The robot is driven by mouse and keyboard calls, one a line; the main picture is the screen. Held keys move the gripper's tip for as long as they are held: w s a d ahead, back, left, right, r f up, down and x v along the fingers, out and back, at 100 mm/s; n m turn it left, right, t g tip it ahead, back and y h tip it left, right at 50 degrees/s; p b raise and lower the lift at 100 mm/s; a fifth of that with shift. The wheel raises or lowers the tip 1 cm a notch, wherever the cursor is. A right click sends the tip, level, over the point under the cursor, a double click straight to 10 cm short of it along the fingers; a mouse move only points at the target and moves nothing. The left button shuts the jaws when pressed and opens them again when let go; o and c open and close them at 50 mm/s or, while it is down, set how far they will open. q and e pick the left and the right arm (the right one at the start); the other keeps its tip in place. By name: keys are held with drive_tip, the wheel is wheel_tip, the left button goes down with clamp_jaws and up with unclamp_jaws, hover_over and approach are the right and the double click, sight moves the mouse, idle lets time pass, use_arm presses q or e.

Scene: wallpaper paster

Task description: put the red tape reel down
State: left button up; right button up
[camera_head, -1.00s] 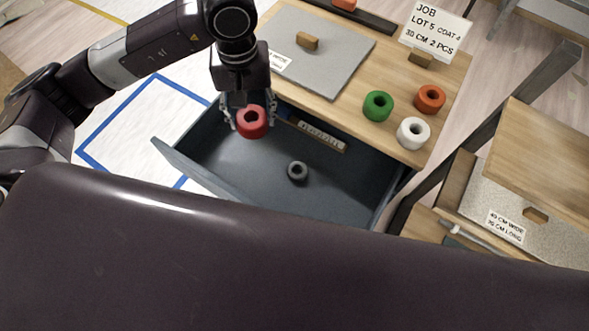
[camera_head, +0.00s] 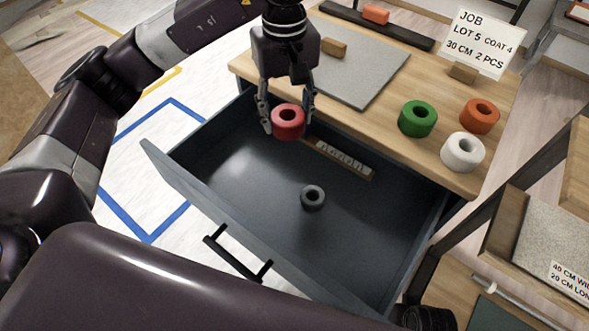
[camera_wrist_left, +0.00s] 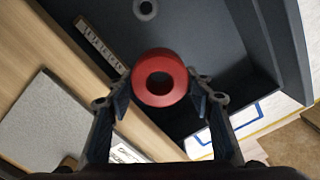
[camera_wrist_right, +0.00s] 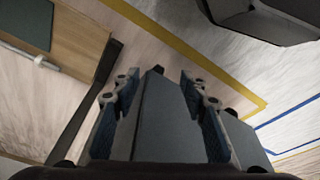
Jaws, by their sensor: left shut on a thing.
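The red tape reel (camera_head: 288,121) is held between the fingers of my left gripper (camera_head: 287,118), above the back left part of the open drawer (camera_head: 240,185). In the left wrist view the red reel (camera_wrist_left: 160,78) sits between the fingertips, its hole facing the camera, with the drawer floor (camera_wrist_left: 195,40) beyond. My left gripper is shut on it.
The drawer holds a small grey ring (camera_head: 313,197) and a labelled wooden strip (camera_head: 344,158). On the bench top (camera_head: 385,140) stand green (camera_head: 417,119), white (camera_head: 462,153) and orange (camera_head: 480,117) reels, a grey plate (camera_head: 360,75) and a JOB card (camera_head: 480,42). The drawer's middle is mostly clear.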

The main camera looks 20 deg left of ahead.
use_arm(q)
drive_tip(key=b, duration=0.1)
hover_over(289, 170)
wheel_tip(289, 170, down, 11)
drive_tip(key=shift+r, duration=0.1)
wheel_tip(289, 170, down, 4)
drive_tip(key=shift+f+b, duration=0.2)
drive_tip(key=shift+b, duration=0.3)
use_arm(e)
drive_tip(key=w+v, duration=0.2)
drive_tip(key=v, duration=0.6)
drive_tip(key=shift+r, duration=0.4)
use_arm(q)
drive_tip(key=shift+f, duration=0.1)
use_arm(e)
drive_tip(key=shift+r+t, duration=0.3)
drive_tip(key=shift+r, duration=0.05)
use_arm(q)
drive_tip(key=o, duration=1.3)
use_arm(e)
drive_tip(key=shift+r, duration=0.15)
use_arm(q)
wheel_tip(289, 170, up, 12)
drive_tip(key=shift+r+p, duration=0.15)
drive_tip(key=shift+p, duration=0.7)
use_arm(e)
wheel_tip(289, 170, down, 7)
drive_tip(key=shift+w, duration=0.15)
